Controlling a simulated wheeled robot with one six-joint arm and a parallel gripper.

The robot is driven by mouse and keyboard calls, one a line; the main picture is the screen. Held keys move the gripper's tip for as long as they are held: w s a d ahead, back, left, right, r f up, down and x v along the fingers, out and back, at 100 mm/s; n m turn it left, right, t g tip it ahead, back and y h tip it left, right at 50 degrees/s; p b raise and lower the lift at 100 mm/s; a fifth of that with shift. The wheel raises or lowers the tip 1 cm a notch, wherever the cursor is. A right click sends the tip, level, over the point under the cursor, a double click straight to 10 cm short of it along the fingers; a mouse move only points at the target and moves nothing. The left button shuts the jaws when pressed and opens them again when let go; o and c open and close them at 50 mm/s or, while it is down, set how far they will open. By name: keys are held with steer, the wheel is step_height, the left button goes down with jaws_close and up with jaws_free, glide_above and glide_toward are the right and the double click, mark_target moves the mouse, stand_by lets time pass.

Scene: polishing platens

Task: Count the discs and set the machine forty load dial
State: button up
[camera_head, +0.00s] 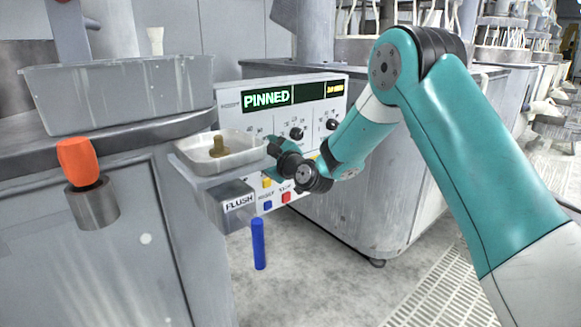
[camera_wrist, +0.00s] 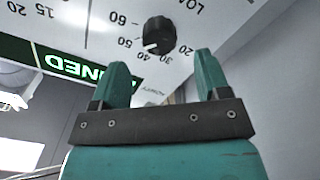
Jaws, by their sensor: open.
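In the wrist view a black dial knob (camera_wrist: 159,36) sits on a white panel, ringed by the numbers 20 to 60, with part of a label starting "LO" beside it. The knob's white mark points toward the 40–50 side; I cannot tell the exact number. My gripper (camera_wrist: 162,72) is open, its teal fingers apart and empty, just short of the knob. In the head view the control panel (camera_head: 230,103) carries a lit PINNED display (camera_head: 267,99) and black knobs (camera_head: 296,133). My fingertips are hidden there by my wrist. No discs can be clearly made out.
A pale tray (camera_head: 185,157) with a brown peg-like piece (camera_head: 217,150) stands before the panel. The floor in front is clear.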

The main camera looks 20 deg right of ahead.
steer(key=b+v, duration=0.5)
steer(key=v, duration=0.8)
steer(key=shift+s, duration=0.1)
